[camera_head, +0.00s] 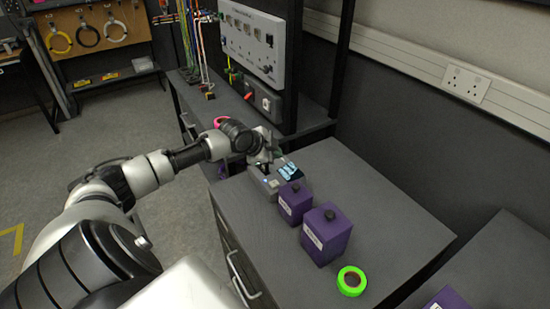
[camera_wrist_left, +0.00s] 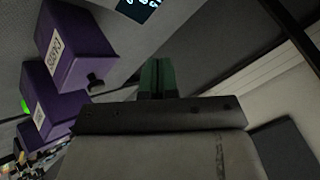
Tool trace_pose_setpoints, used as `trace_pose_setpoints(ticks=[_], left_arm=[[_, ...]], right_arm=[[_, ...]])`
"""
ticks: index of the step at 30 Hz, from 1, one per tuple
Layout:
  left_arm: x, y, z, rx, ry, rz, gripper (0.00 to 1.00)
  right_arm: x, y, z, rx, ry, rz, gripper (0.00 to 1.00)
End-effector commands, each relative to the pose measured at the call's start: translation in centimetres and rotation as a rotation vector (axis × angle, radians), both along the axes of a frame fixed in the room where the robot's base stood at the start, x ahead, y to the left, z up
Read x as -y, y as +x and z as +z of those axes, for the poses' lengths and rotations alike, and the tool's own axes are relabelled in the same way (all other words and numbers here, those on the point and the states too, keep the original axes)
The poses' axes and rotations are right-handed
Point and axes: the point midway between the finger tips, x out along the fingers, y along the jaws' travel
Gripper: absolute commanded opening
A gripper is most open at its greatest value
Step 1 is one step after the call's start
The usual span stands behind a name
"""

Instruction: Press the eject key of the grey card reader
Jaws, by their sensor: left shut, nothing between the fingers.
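A small grey box, apparently the card reader (camera_head: 268,184), sits near the left edge of the dark cabinet top, with a small light on it. Its eject key is too small to make out. My left gripper (camera_head: 268,165) hangs just above and behind it; whether it touches cannot be told. In the left wrist view the left gripper's fingers (camera_wrist_left: 157,78) are together with nothing between them. My right gripper is not in view.
Two purple boxes, one smaller (camera_head: 295,202) and one larger (camera_head: 326,234), stand in front. A green tape roll (camera_head: 351,281) lies nearer. A grey panel (camera_head: 252,38) rises behind. The cabinet top's right side is clear.

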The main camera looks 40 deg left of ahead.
Motion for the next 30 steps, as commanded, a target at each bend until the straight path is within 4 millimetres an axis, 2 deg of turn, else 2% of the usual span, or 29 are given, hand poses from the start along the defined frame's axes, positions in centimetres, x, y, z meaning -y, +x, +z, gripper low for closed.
trace_pose_setpoints(ticks=[10,17,24,30], left_arm=[[0.0,0.0,-3.6,-0.001,0.0,0.0,0.0],[0.0,0.0,-7.0,-0.001,0.001,-0.001,0.0],[0.0,0.0,-8.6,-0.001,0.0,-0.001,0.0],[0.0,0.0,-8.7,-0.001,0.0,-0.001,0.0]], right_arm=[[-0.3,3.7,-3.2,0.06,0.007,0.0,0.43],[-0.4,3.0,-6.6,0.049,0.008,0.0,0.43],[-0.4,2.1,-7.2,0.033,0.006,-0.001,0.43],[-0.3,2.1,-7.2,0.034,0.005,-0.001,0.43]])
